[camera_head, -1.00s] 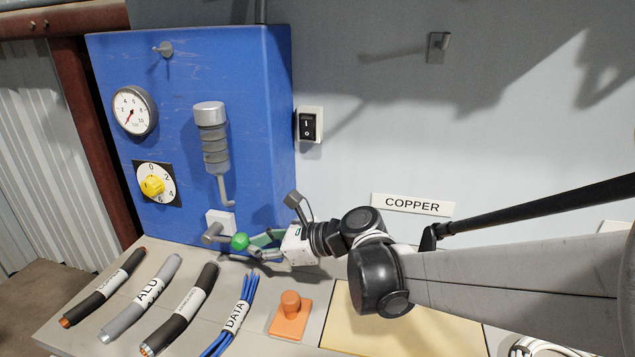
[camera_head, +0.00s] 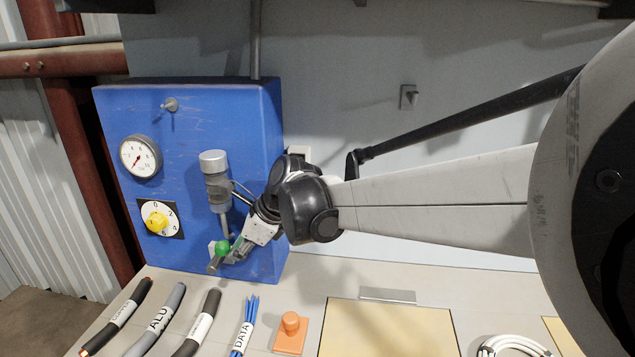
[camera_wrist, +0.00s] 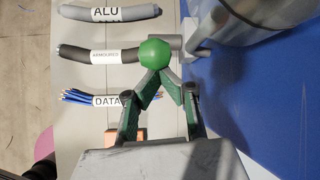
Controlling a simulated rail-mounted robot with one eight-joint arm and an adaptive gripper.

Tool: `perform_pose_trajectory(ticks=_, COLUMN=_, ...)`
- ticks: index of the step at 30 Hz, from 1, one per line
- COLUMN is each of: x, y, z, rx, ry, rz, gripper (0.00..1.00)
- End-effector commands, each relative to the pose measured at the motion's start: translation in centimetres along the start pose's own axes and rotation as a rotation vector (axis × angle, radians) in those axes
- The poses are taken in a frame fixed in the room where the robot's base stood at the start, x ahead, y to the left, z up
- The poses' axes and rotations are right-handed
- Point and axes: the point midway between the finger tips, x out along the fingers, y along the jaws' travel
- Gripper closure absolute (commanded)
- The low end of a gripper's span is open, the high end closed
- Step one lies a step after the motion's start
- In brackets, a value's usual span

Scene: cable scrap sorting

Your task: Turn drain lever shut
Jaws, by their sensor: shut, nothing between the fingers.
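The drain lever has a green ball knob (camera_head: 222,247) and sits low on the blue cabinet's front, beside a grey stub (camera_head: 214,266). The knob is just above the stub's outer end in the head view. My gripper (camera_head: 236,251) is at the knob's right side, with its arm coming in from the upper right. In the wrist view, the green-padded fingertips of my gripper (camera_wrist: 166,72) meet just below the green knob (camera_wrist: 154,52). The fingers are shut with nothing between them. The knob hides part of the lever; whether the fingertips touch it is unclear.
The blue cabinet (camera_head: 190,105) carries a gauge (camera_head: 141,157), a yellow dial (camera_head: 157,221) and a grey cylinder (camera_head: 214,165) above the lever. Several labelled cable pieces, including the DATA bundle (camera_head: 243,328), lie on the bench with an orange knobbed block (camera_head: 290,334).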

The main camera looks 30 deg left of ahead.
Motion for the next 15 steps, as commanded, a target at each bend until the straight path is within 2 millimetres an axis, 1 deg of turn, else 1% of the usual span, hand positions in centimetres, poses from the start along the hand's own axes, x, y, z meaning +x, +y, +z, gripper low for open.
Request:
perform_pose_trajectory(ticks=1, x=0.0, y=-0.1, z=0.5, rx=-0.001, ry=-0.001, rz=0.001, gripper=1.0)
perform_pose_trajectory(ticks=6, x=-0.1, y=-0.2, z=1.1, rx=0.0, ry=-0.002, rz=0.001, gripper=1.0)
perform_pose_trajectory(ticks=15, x=-0.1, y=-0.3, z=1.7, rx=-0.001, ry=-0.002, rz=0.001, gripper=1.0)
